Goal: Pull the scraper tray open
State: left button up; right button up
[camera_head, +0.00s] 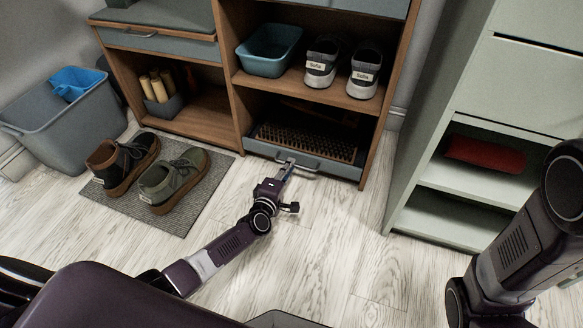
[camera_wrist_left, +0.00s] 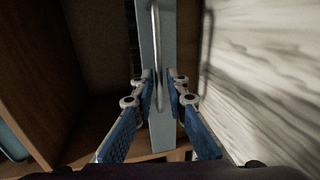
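The scraper tray's grey-blue front (camera_head: 334,168) sits at the bottom of the wooden shoe cabinet and looks about flush with it. A dark bristled scraper (camera_head: 310,145) lies behind that front. A thin silver handle (camera_wrist_left: 156,45) runs along the front in the left wrist view. My left gripper (camera_head: 287,166) is at this handle, its fingers reaching toward the tray front. In the left wrist view the two blue-padded fingers (camera_wrist_left: 160,90) stand on either side of the handle, with a gap between them. My right arm shows at the right edge; its gripper is out of view.
Two shoes (camera_head: 172,182) stand on a grey mat (camera_head: 205,203) left of my left arm. A grey bin (camera_head: 62,122) stands further left. A pale green cabinet (camera_head: 415,170) stands at the right. The wooden floor (camera_head: 325,225) before the tray is clear except for my arm.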

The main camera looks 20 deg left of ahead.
pick_arm(q)
jog(key=shift+b+x, duration=0.3)
jog(key=shift+x, duration=0.6)
jog(key=shift+c, duration=0.3)
grip_shut()
